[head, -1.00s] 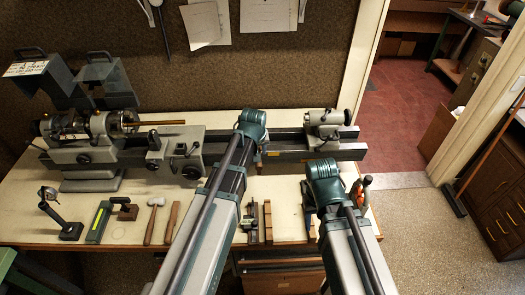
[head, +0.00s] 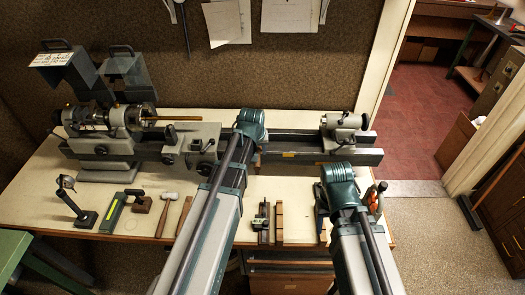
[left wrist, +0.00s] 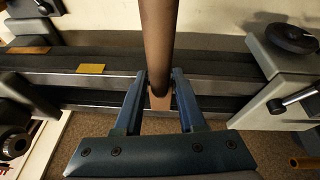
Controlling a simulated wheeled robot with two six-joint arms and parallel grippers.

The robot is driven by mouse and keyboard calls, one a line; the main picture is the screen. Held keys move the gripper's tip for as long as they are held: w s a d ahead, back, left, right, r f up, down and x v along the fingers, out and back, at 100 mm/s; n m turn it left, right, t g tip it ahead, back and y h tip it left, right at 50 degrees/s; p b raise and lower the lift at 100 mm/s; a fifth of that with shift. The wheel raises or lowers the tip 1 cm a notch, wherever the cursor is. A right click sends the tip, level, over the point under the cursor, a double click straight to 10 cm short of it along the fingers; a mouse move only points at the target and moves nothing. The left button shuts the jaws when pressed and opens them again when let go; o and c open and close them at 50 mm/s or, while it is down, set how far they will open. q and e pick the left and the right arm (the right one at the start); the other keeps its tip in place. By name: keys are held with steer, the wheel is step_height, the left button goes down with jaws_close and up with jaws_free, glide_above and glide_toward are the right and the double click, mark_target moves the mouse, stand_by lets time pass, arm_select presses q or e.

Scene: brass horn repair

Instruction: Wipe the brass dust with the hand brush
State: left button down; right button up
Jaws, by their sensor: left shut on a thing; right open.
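My left gripper (left wrist: 159,75) is shut on a long brown wooden piece, apparently the handle of the hand brush (left wrist: 158,35). In the left wrist view it points away, over the lathe bed (left wrist: 215,88); no bristles can be made out. In the head view my left gripper (head: 251,124) is above the middle of the bed, and its arm hides what it holds. Small flat brass-coloured patches (left wrist: 90,68) show on the bed; I cannot tell if they are dust. My right gripper (head: 338,187) is open over the bench's right part; its fingers are mostly hidden.
The lathe headstock (head: 110,135) stands left, the tailstock (head: 345,128) right. A hammer (head: 167,205), a green block (head: 113,212) and a dial gauge on a stand (head: 75,200) lie along the front left. Wooden strips (head: 279,222) lie between my arms. A red-handled tool (head: 377,197) is beside my right gripper.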

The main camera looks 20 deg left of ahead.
arm_select(q)
steer(key=shift+r, duration=0.1)
step_height(320, 180, up, 6)
steer(key=p, duration=0.6)
stand_by(0.3)
step_height(320, 180, up, 3)
steer(key=p, duration=0.3)
stand_by(0.5)
